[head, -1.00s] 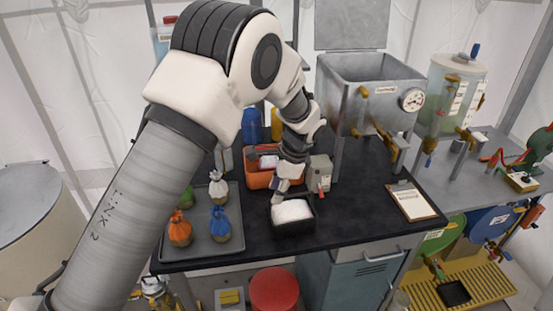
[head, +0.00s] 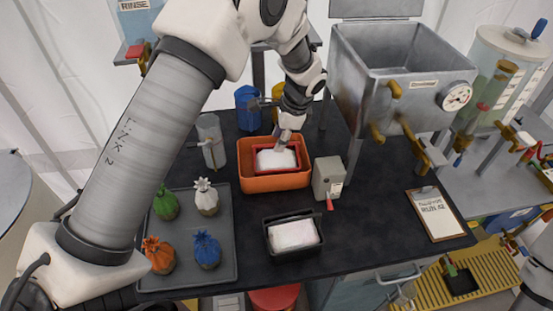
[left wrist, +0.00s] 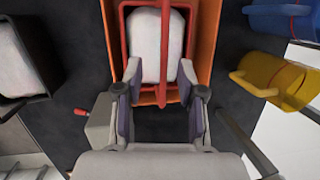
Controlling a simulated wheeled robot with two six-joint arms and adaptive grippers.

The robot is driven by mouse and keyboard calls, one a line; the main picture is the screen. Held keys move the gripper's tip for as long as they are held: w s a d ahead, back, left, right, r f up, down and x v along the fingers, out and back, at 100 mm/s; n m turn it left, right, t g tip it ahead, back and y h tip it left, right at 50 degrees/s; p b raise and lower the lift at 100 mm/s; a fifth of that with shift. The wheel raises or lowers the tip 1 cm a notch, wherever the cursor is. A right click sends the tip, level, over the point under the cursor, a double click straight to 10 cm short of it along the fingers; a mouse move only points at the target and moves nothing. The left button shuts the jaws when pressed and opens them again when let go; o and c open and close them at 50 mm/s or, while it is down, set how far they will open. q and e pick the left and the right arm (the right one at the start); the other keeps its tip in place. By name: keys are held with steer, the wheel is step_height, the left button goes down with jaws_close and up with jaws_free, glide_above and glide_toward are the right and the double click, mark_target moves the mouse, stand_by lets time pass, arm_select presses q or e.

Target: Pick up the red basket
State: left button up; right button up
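The red basket (head: 257,166) holds a white block or load and sits inside the orange tub (head: 275,182) on the black bench. My left gripper (head: 281,143) is at the back part of the basket, pointing down. In the left wrist view, the red basket (left wrist: 124,42) has a red handle bar running over its white load. The fingers of my left gripper (left wrist: 160,78) are spread apart, with the end of the basket between or just below them. I cannot tell whether they touch it. My right gripper is out of view.
A black basket (head: 297,252) with a white load stands in front of the tub. A grey box with a red lever (head: 328,178) is close on the right. A tray (head: 223,262) of tied bags lies left. Blue (head: 247,108) and yellow containers stand behind.

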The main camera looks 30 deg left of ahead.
mark_target(272, 155)
arm_select(q)
steer(key=x, duration=0.2)
steer(key=w+x, duration=0.1)
steer(key=x, duration=0.1)
steer(key=shift+a+f+p, duration=0.15)
steer(key=shift+a+p, duration=0.1)
steer(key=shift+p, duration=0.05)
steer(key=shift+s+d+r, duration=0.25)
steer(key=shift+s, duration=0.15)
steer(key=shift+w+a+f, duration=0.15)
steer(key=shift+w+f, duration=0.05)
steer(key=shift+f, duration=0.2)
steer(key=shift+s+r, duration=0.1)
jaws_close()
